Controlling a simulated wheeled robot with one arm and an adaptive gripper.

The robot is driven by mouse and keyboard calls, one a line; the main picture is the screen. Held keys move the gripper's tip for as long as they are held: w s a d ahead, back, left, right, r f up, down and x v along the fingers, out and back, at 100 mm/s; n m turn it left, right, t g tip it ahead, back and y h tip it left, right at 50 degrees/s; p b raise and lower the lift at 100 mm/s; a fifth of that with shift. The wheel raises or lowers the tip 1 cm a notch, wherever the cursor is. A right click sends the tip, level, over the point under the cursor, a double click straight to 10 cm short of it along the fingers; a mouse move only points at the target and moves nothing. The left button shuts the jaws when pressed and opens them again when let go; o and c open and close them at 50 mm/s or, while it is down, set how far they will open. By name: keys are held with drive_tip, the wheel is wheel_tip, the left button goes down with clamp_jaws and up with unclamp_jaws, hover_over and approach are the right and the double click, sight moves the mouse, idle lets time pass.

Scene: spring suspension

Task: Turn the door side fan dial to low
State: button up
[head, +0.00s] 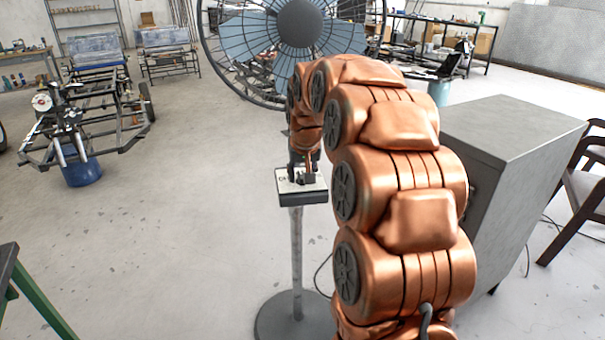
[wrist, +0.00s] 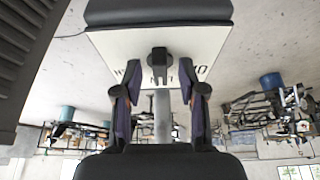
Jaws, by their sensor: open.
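The fan's control box (head: 303,192) is a small white-topped box with a dark edge on a thin stand, below the large fan (head: 237,40) in the head view. In the wrist view its white panel (wrist: 115,50) shows dark lettering, partly hidden, and a dark dial (wrist: 158,60) near the middle. My gripper (wrist: 159,78) is open, with one finger on each side of the dial and gaps between. I cannot tell how far the fingertips are from the panel. In the head view my gripper (head: 303,172) is over the box, mostly hidden by my arm.
A grey metal cabinet (head: 500,150) stands right of my arm, with a chair (head: 585,190) beyond it. The stand's round base (head: 285,318) is on the floor. A vehicle frame (head: 95,125) is at the left; the floor between is clear.

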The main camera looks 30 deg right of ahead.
drive_tip(key=v, duration=1.1)
drive_tip(key=shift+s+a+r, duration=0.15)
drive_tip(key=shift+s+r, duration=0.1)
drive_tip(key=shift+r, duration=0.1)
drive_tip(key=s+a+f+n+g+y, duration=0.1)
drive_tip(key=s+a+f+n+g, duration=0.1)
drive_tip(key=s+a+f, duration=0.6)
drive_tip(key=s+a+f+n+g+y, duration=0.15)
drive_tip(key=s+a+f, duration=0.35)
drive_tip(key=s+a, duration=0.75)
drive_tip(key=s+a+f+n+g, duration=0.1)
drive_tip(key=s+f+n+g, duration=0.3)
drive_tip(key=s, duration=1)
wheel_tip(320, 180, up, 12)
drive_tip(key=m+t+p, duration=0.1)
drive_tip(key=m+p, duration=0.1)
drive_tip(key=p, duration=1)
drive_tip(key=shift+w+t+h+p, duration=0.35)
drive_tip(key=shift+w, duration=0.05)
drive_tip(key=shift+a, duration=0.2)
